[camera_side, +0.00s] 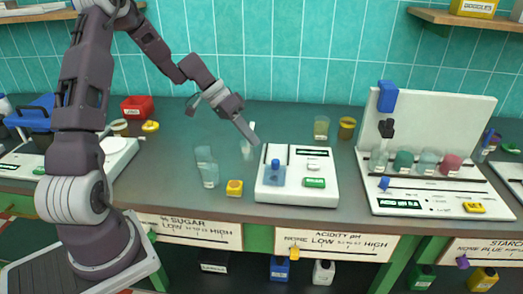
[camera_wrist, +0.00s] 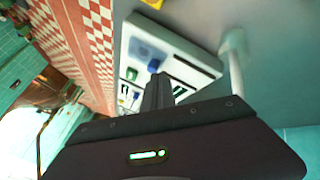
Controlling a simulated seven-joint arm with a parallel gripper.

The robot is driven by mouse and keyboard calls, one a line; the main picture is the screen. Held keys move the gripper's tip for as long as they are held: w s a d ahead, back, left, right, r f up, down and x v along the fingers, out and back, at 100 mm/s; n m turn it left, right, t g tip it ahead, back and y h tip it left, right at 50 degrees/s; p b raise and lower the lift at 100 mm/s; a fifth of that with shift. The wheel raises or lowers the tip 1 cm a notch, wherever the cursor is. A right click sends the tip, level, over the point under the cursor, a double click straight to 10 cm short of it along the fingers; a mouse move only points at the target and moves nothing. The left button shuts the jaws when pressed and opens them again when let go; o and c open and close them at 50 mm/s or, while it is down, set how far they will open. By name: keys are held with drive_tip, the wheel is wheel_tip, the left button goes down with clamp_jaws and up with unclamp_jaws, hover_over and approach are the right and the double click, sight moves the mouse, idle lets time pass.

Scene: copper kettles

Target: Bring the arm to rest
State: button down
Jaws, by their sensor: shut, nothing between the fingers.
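My gripper (camera_side: 254,142) points down and to the right above the dark counter, close above the back left of a white acidity device (camera_side: 265,207). Its fingers are shut with nothing between them. In the wrist view my gripper (camera_wrist: 158,80) shows as a dark closed pair of fingers in front of the white device (camera_wrist: 190,47). A small clear glass (camera_side: 246,153) stands right by the fingertips; I cannot tell whether they touch it.
A white rack with coloured jars (camera_side: 436,120) stands to the right. Two small cups (camera_side: 321,128) (camera_side: 346,128) stand behind. The back middle counter (camera_side: 285,118) is clear.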

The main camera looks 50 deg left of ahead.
drive_tip(key=s+d+r+g+y, duration=0.2)
drive_tip(key=s+d+r+y, duration=0.1)
drive_tip(key=s+d+r, duration=0.8)
drive_tip(key=s+d+r+t+y, duration=0.1)
drive_tip(key=s+d+r, duration=0.1)
drive_tip(key=s, duration=0.6)
drive_tip(key=s+d+r+n+t+y, duration=0.1)
drive_tip(key=s+d+r+t, duration=0.1)
drive_tip(key=s, duration=0.6)
drive_tip(key=shift+d+y, duration=0.4)
